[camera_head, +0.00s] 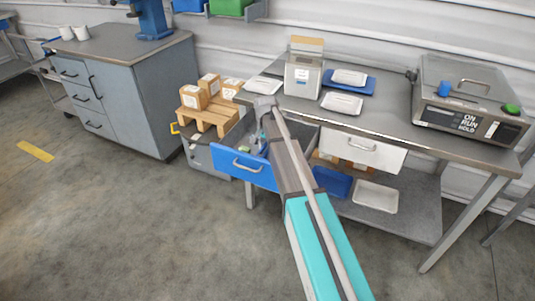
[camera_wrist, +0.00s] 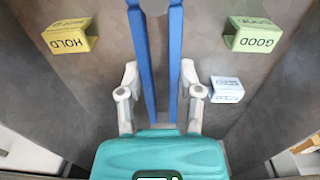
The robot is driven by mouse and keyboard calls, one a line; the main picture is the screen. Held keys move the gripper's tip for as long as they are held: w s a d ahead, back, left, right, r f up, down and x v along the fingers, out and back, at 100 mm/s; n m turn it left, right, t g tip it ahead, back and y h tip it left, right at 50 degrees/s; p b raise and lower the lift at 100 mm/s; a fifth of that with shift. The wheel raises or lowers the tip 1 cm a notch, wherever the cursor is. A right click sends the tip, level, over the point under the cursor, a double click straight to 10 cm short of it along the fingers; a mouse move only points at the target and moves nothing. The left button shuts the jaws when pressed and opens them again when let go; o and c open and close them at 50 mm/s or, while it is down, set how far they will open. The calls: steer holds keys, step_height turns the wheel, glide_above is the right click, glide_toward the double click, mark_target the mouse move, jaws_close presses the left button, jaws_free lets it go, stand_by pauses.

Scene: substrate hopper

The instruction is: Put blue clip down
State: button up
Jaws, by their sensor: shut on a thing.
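The blue clip (camera_wrist: 145,70) shows in the wrist view as two long, narrow blue bars with a gap between them. My gripper (camera_wrist: 160,76) is shut on it, with one pale finger against the outer side of each bar. The far end of the clip runs out of the top of the wrist view. In the head view my gripper (camera_head: 256,146) points down into the open blue-fronted drawer (camera_head: 244,168). There the clip is too small and hidden to make out. I cannot tell whether it touches the drawer floor.
In the wrist view a yellow HOLD card (camera_wrist: 70,36), a green GOOD card (camera_wrist: 252,35) and a white-blue card (camera_wrist: 227,90) stand around the clip. The bench (camera_head: 385,120) carries a box and trays.

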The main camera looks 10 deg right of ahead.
steer(key=shift+f+b, duration=1.55)
steer(key=shift+f, duration=0.2)
steer(key=shift+f, duration=0.15)
steer(key=o, duration=1.1)
steer(key=shift+r, duration=0.25)
step_height(320, 180, up, 12)
steer(key=p, duration=1.2)
steer(key=s+n, duration=0.7)
steer(key=s, duration=2.1)
steer(key=shift+s+d, duration=0.2)
steer(key=shift+d, duration=0.2)
